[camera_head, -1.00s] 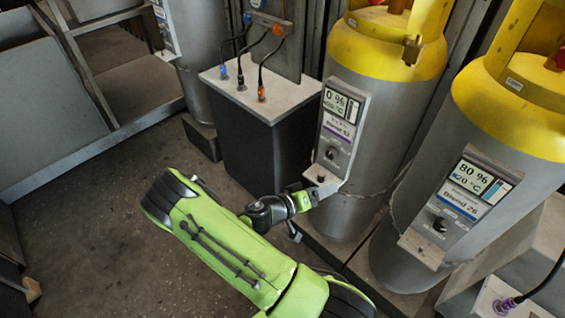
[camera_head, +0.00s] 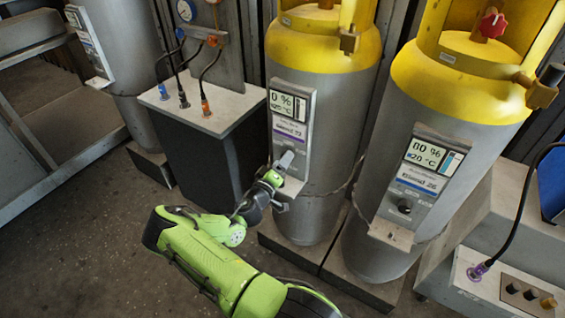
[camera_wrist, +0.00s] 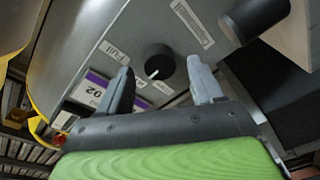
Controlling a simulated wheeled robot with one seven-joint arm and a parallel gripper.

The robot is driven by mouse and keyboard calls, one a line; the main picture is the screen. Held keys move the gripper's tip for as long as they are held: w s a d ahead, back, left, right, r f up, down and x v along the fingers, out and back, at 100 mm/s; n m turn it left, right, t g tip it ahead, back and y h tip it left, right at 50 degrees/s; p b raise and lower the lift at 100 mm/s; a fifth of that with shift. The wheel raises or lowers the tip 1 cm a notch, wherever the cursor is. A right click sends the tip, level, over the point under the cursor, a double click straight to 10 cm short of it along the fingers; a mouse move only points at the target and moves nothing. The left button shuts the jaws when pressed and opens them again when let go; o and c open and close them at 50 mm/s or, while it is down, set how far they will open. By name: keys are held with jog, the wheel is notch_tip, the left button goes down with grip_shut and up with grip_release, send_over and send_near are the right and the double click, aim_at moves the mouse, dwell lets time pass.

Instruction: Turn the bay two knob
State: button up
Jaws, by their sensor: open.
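A black round knob (camera_wrist: 158,62) with a white pointer sits on a grey panel, between the fingertips of my gripper (camera_wrist: 160,72) in the wrist view. My gripper is open, and the fingers stand either side of the knob with gaps visible. In the head view my gripper (camera_head: 284,164) is at the lower part of the panel (camera_head: 303,125) on the left yellow-topped cylinder. That panel has a purple label band, and its display appears to read 0 %. The knob is hard to make out there. No bay number is clearly legible.
A second cylinder (camera_head: 385,165) at right has a similar panel with its own black knob (camera_head: 404,206). A dark cabinet (camera_head: 215,150) with hoses stands left of my gripper. A black cylindrical part (camera_wrist: 255,15) projects close to the right finger. Floor at left is clear.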

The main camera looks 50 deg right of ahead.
jog(key=shift+w+d, duration=0.1)
jog(key=shift+d, duration=0.45)
jog(key=c, duration=1.1)
jog(key=shift+o, duration=0.2)
jog(key=shift+n, duration=0.3)
jog(key=n+p, duration=0.2)
jog(key=n, duration=0.3)
jog(key=shift+r+y, duration=0.1)
jog(key=shift+y, duration=0.2)
jog(key=n+p, duration=0.2)
jog(key=n, duration=0.3)
jog(key=shift+w+n+g, duration=0.1)
jog(key=shift+n+g, duration=0.2)
jog(key=shift+g, duration=0.1)
